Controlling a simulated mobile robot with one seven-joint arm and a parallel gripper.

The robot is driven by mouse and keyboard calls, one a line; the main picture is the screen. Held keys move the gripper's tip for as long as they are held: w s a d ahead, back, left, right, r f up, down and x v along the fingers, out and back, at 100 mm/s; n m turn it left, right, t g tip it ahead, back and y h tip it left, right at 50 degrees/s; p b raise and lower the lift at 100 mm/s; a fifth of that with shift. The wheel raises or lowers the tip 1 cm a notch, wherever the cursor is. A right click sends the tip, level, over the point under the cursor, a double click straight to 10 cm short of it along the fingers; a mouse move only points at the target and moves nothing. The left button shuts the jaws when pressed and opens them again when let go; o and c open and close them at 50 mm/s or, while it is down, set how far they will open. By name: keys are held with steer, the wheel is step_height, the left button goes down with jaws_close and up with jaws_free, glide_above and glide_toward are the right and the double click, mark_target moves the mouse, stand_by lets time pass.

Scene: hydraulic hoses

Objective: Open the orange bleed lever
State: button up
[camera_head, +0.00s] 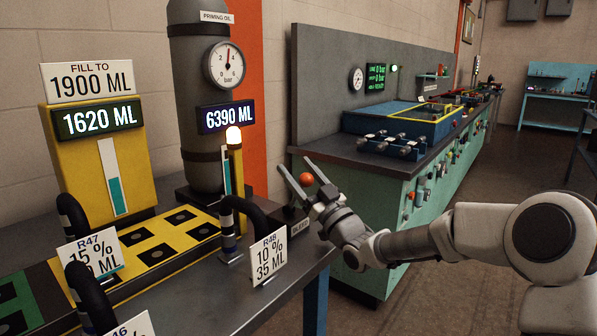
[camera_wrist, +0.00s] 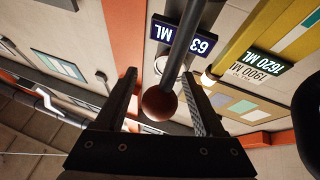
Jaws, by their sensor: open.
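The orange bleed lever's ball knob (camera_head: 306,179) shows in the head view at the right end of the bench, above a block marked "BLEED" (camera_head: 299,228). My gripper (camera_head: 293,168) is open, with its fingers reaching up on either side of the knob. In the wrist view the ball (camera_wrist: 159,104) sits between the two open fingers of my gripper (camera_wrist: 160,88), on the end of a dark rod (camera_wrist: 178,55). I cannot tell whether either finger touches the ball. The rod's lower end is hidden in the head view.
A yellow post with a lit lamp (camera_head: 235,150) and a bent black hose (camera_head: 250,214) stand left of my gripper. A teal workbench (camera_head: 362,215) is behind my arm.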

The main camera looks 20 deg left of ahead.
steer(key=s+d+p, duration=0.2)
steer(key=s+d, duration=0.5)
steer(key=d, duration=0.3)
steer(key=shift+s+d+f+p, duration=0.3)
steer(key=shift+d, duration=0.05)
